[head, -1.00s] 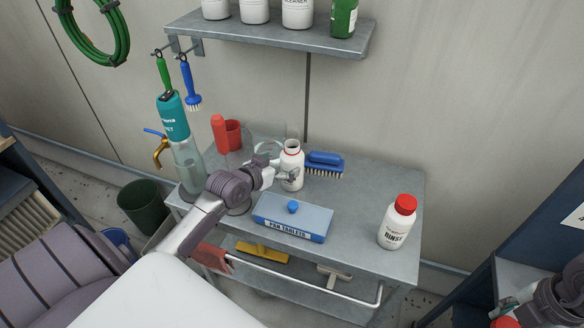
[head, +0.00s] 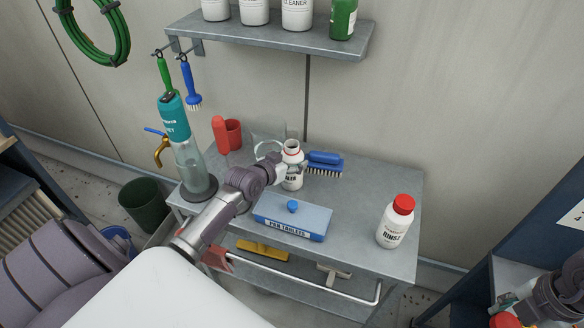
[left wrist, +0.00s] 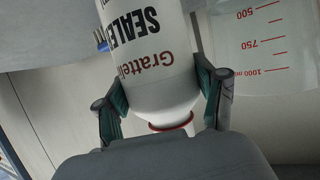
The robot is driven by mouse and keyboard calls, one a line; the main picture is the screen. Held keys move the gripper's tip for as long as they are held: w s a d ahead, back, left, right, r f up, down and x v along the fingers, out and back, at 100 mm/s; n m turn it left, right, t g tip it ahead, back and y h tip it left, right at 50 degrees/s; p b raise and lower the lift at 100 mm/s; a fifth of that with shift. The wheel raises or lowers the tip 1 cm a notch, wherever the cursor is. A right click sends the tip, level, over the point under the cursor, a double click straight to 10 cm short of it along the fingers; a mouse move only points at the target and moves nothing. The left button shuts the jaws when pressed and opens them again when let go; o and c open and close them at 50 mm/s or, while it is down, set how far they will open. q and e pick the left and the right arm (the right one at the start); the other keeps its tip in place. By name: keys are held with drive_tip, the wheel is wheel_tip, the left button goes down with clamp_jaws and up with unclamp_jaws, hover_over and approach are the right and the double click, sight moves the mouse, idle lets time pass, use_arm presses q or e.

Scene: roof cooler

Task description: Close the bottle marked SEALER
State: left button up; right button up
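The white SEALER bottle (head: 293,182) stands upright on the grey cart, its red-ringed neck (head: 292,146) open and uncapped. In the left wrist view the bottle (left wrist: 152,70) appears upside down, its label readable. My left gripper (head: 284,164) is at its upper body. In the wrist view one finger pad lies against each side near the shoulder, with no clear gap, so it looks shut on the bottle. My right gripper (head: 508,304) is only partly in view at the lower right, near a red object (head: 504,321); its opening is unclear. No loose cap is clearly identifiable.
The blue PAN TABLETS box (head: 293,216) is in front. A red-capped RINSE bottle (head: 395,225) stands at the cart's right. A wall shelf (head: 270,36) hangs above.

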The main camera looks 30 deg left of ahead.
sight(287, 152)
use_arm(q)
drive_tip(key=c, duration=0.8)
drive_tip(key=shift+r, duration=0.25)
drive_tip(key=shift+r, duration=0.8)
use_arm(e)
drive_tip(key=shift+f, duration=0.25)
use_arm(q)
drive_tip(key=shift+r+b, duration=0.5)
drive_tip(key=shift+r, duration=0.45)
use_arm(e)
drive_tip(key=shift+f, duration=0.2)
drive_tip(key=shift+f+b, duration=0.55)
use_arm(q)
drive_tip(key=s+d+r, duration=0.5)
drive_tip(key=d+r, duration=0.2)
drive_tip(key=d, duration=0.3)
drive_tip(key=shift+d, duration=0.25)
use_arm(e)
drive_tip(key=shift+f, duration=0.25)
